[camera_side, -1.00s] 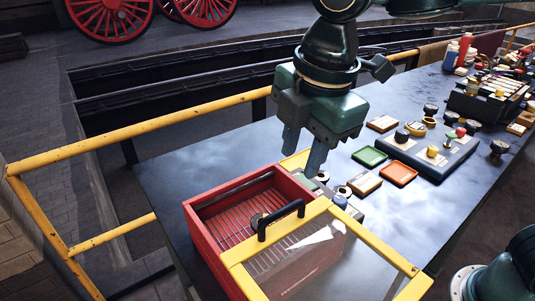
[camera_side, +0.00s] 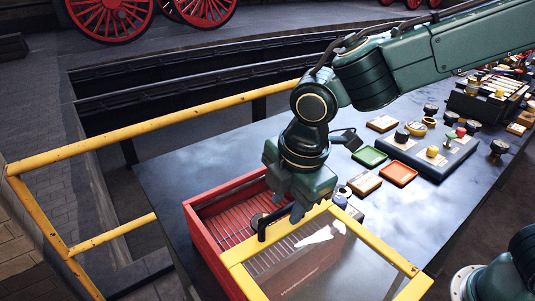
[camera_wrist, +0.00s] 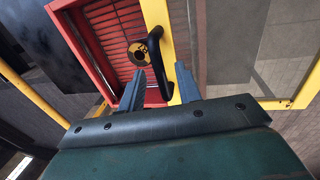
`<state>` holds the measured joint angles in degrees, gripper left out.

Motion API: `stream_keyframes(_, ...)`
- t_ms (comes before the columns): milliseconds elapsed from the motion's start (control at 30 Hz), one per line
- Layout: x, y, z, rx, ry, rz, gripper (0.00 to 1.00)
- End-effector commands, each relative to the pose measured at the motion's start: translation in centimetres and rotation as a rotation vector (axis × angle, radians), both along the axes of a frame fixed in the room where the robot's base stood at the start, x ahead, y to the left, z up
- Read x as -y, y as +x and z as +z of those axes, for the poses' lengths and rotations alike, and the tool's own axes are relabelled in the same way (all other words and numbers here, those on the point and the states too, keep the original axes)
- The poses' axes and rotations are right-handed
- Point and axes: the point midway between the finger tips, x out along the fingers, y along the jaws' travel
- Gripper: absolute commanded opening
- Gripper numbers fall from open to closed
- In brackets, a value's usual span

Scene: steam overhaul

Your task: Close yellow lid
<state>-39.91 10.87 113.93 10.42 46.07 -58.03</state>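The yellow-framed lid (camera_side: 392,257) with a clear pane belongs to the red box (camera_side: 207,238) and lies off to its right, leaving the slatted inside showing. A black bar handle (camera_wrist: 154,55) stands on the lid's left yellow edge; it also shows in the side view (camera_side: 262,228). My gripper (camera_wrist: 170,75) is open, its two fingers apart, close to the near end of the handle. In the side view my gripper (camera_side: 282,212) is just above and behind the handle. I cannot tell if the fingers touch it.
A round brass-and-black part (camera_wrist: 139,53) sits in the box beside the handle. Green (camera_side: 369,156) and orange (camera_side: 398,173) trays and a grey control panel (camera_side: 430,150) lie behind on the table. A yellow rail (camera_side: 150,131) runs along the table's far left.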

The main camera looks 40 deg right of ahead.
Motion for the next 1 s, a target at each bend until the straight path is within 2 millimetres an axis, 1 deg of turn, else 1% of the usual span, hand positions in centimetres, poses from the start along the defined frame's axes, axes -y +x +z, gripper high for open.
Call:
stream_keyframes(233,0.0,0.0,-0.1,0.000,0.000,0.000,0.34)
stream_keyframes(267,0.0,0.0,-0.1,0.000,0.000,0.000,0.30)
stream_keyframes(400,0.0,0.0,0.0,0.000,0.000,0.000,0.03)
stream_keyframes(433,0.0,0.0,0.0,0.000,0.000,0.000,0.00)
stream_keyframes(767,0.0,0.3,0.0,0.001,0.000,-0.001,0.00)
stream_keyframes(867,0.0,0.8,0.0,0.001,0.000,-0.002,0.00)
stream_keyframes(1000,0.0,2.2,0.0,0.001,0.001,-0.003,0.00)
